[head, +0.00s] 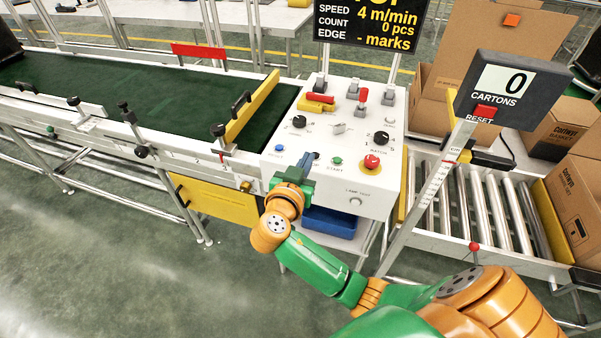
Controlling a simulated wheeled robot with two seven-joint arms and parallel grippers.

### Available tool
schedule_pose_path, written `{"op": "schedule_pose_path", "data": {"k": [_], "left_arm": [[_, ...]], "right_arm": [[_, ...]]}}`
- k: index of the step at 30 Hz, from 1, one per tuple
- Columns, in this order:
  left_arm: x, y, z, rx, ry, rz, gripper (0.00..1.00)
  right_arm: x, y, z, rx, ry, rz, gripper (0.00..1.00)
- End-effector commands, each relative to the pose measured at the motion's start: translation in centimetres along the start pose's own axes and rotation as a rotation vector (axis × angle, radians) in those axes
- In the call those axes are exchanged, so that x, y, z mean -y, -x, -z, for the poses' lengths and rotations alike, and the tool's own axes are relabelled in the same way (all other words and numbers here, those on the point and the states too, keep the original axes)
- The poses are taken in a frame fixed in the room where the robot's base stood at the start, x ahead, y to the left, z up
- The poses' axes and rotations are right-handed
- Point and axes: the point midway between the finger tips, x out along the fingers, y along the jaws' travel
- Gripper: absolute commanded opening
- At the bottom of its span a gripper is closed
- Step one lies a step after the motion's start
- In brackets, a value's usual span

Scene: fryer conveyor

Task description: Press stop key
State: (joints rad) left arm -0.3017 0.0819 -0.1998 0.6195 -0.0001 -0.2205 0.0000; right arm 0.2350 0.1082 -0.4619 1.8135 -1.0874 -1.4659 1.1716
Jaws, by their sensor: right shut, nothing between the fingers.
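The white control box (325,178) stands at the end of the green conveyor belt, with its sloped key panel facing me. My right gripper (308,161) is shut and empty, with its tips at the panel's lower row between a blue key (280,148) and the green START key (337,161). No key labelled stop can be seen; the gripper covers that part of the row. I cannot tell whether the tips touch the panel. A red mushroom button (371,162) sits to the right. My left gripper is out of view.
Black knobs (299,121) and small switches are on the panel. The overhead display (370,24) reads 4 m/min and 0 pcs. A carton counter (512,88) reading 0 stands right, above a roller conveyor (480,205). A blue bin (330,222) sits below the box.

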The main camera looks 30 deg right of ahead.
Motion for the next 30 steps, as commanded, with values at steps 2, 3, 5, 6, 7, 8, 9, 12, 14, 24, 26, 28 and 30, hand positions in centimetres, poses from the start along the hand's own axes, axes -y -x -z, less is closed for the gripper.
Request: {"op": "schedule_pose_path", "data": {"k": [2,3,5,6,7,8,9,12,14,24,26,28,30], "left_arm": [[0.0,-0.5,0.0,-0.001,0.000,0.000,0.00],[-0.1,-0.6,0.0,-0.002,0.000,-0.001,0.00],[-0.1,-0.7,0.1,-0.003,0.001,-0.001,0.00],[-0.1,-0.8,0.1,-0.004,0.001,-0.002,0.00],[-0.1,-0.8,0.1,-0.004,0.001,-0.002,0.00],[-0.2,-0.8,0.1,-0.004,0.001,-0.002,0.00],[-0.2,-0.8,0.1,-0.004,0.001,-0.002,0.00],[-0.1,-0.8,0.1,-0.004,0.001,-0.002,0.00],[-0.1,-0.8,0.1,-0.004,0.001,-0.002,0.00],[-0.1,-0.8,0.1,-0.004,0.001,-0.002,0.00],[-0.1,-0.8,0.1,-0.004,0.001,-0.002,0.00],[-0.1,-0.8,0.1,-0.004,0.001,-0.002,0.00],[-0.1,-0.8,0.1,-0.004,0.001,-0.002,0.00]], "right_arm": [[0.1,1.5,-0.3,0.003,-0.004,0.002,0.00],[0.0,2.2,-0.2,0.002,-0.004,0.002,0.00],[0.1,3.0,-0.1,0.001,-0.003,0.002,0.00],[0.1,3.5,-0.1,-0.001,-0.002,0.002,0.00],[0.1,3.8,-0.1,-0.001,-0.001,0.001,0.00],[0.0,4.0,0.0,0.000,-0.001,0.001,0.00],[0.0,4.2,0.0,-0.001,-0.002,0.000,0.00],[0.0,4.3,0.1,-0.002,-0.002,-0.001,0.00],[0.0,4.3,0.1,-0.003,-0.001,-0.001,0.00],[0.0,4.3,0.2,-0.003,-0.001,-0.001,0.00],[0.0,4.3,0.2,-0.003,-0.002,-0.001,0.00],[0.0,4.3,0.2,-0.003,-0.002,-0.001,0.00],[0.0,4.3,0.2,-0.003,-0.002,-0.001,0.00]]}}
